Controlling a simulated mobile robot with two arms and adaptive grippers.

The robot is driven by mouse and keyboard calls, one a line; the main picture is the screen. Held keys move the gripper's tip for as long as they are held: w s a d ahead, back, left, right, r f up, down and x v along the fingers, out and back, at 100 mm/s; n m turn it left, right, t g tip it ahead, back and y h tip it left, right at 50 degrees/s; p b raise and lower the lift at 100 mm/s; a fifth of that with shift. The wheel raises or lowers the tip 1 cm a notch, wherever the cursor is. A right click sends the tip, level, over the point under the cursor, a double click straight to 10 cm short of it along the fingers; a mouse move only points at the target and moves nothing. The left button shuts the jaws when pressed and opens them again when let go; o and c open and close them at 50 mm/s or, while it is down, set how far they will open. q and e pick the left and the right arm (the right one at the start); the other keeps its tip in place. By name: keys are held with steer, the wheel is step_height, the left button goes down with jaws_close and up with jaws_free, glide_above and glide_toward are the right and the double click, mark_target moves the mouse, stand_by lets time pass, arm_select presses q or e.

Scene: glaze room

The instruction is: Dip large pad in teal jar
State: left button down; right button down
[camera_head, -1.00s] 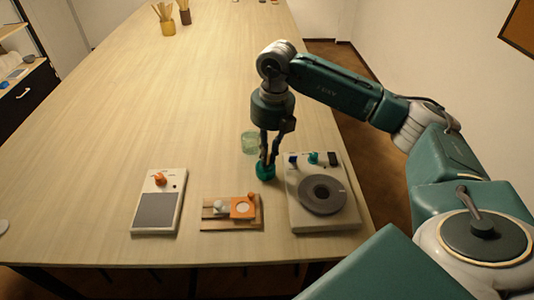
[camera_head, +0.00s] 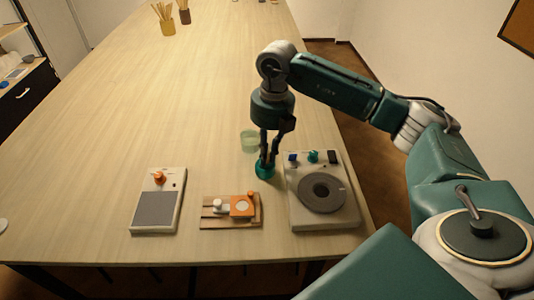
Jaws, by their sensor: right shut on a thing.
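The teal jar (camera_head: 265,171) stands on the table, just left of the grey device with the round wheel. My right gripper (camera_head: 267,158) points down right over the jar, its fingers closed together at the jar's mouth. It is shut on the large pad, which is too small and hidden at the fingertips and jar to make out. I cannot tell how deep the pad is in the jar. My left gripper is not in view.
A pale green glass (camera_head: 249,141) stands just behind the jar. The wheel device (camera_head: 345,212) is close on the right. A wooden board (camera_head: 232,225) with an orange block and a panel device (camera_head: 178,224) lie in front and left.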

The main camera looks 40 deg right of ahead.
steer(key=shift+s+f, duration=0.15)
steer(key=shift+f, duration=0.1)
steer(key=shift+r+p, duration=0.65)
steer(key=shift+r, duration=0.15)
steer(key=shift+r+p, duration=1.55)
steer(key=shift+r, duration=0.8)
